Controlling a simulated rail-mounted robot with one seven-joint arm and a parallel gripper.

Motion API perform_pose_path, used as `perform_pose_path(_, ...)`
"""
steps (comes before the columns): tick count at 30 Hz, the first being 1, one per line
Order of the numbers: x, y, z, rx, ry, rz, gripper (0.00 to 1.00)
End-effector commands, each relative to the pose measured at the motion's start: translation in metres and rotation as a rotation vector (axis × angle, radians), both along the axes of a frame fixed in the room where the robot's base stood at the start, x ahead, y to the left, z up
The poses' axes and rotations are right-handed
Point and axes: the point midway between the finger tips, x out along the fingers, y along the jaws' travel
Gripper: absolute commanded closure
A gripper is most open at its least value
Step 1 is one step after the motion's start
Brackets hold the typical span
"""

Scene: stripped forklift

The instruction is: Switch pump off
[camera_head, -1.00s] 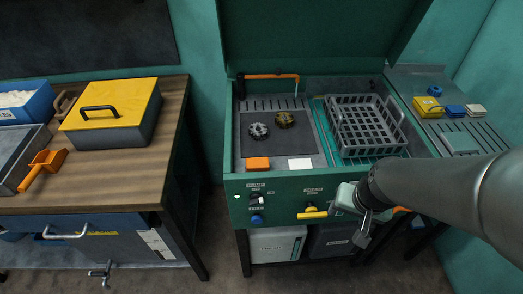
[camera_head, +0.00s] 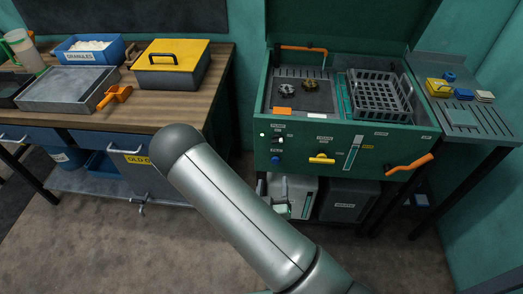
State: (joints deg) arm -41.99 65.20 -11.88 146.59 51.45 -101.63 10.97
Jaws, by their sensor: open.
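The green parts-washer cabinet (camera_head: 330,145) stands at centre right with its lid up. Its front panel has a lit green lamp (camera_head: 262,134), a small dark switch (camera_head: 278,139) and a blue knob (camera_head: 276,160) below the switch. The labels are too small to read, so I cannot tell which control is the pump's.
A yellow handle (camera_head: 321,158), a clear gauge (camera_head: 353,152) and an orange lever (camera_head: 409,163) share the panel. A grey basket (camera_head: 380,95) sits in the basin. A wooden bench (camera_head: 150,108) with bins stands left. My arm crosses the foreground.

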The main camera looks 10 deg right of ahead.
Motion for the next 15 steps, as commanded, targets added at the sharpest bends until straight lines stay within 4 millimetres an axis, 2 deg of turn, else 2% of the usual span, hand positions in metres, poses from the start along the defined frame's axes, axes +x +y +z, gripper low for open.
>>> perform_pose_path(5,0.018,-0.004,-0.006,0.004,-0.008,-0.002,0.40)
perform_pose_path(11,0.057,-0.015,-0.002,0.002,-0.007,-0.002,0.40)
perform_pose_path(15,0.066,-0.014,-0.008,0.005,-0.009,-0.002,0.40)
